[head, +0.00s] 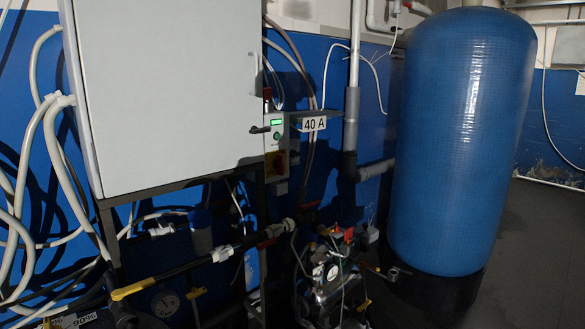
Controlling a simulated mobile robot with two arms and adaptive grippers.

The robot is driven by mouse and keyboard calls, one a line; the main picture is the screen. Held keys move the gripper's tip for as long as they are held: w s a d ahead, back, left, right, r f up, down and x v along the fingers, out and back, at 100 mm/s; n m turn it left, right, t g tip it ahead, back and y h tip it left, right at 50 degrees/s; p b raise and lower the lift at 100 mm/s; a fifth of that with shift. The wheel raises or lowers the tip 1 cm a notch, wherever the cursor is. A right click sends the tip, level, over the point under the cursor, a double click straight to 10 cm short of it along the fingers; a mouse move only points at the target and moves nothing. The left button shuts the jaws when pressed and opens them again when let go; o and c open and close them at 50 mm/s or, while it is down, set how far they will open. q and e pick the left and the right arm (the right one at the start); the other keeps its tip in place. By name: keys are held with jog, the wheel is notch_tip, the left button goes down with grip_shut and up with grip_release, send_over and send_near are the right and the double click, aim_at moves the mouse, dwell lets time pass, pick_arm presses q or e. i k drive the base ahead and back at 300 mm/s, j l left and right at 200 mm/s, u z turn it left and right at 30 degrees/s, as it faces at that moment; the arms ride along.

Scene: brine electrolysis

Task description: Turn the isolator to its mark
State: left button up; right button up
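The isolator (277,163) appears to be the small rotary switch with a dark reddish knob on a yellow plate. It sits low on a narrow grey control box (267,143), just right of the large cabinet. The knob's exact angle and any mark around it are too small and dark to tell. Above it on the same box are a lit green display (276,122) and a small green button. Neither of my grippers shows in the head view, and nothing is seen touching the isolator.
A large pale cabinet (165,90) stands left of the isolator. Pipework with a yellow-handled lever (133,289) and a pump (330,280) fill the space below. A tall blue tank (460,140) stands right.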

aim_at(279, 163)
jog(key=i+l+u, duration=0.1)
jog(key=l, duration=0.3)
jog(key=i+l+u, duration=0.1)
jog(key=l, duration=0.25)
jog(key=i+l+u, duration=0.1)
jog(key=i+l, duration=0.15)
jog(key=l, duration=0.15)
jog(key=i+l+u, duration=0.1)
jog(key=l, duration=0.35)
jog(key=i+l+u, duration=0.1)
jog(key=l, duration=0.3)
jog(key=i+l, duration=0.15)
jog(key=l, duration=0.3)
jog(key=u, duration=0.05)
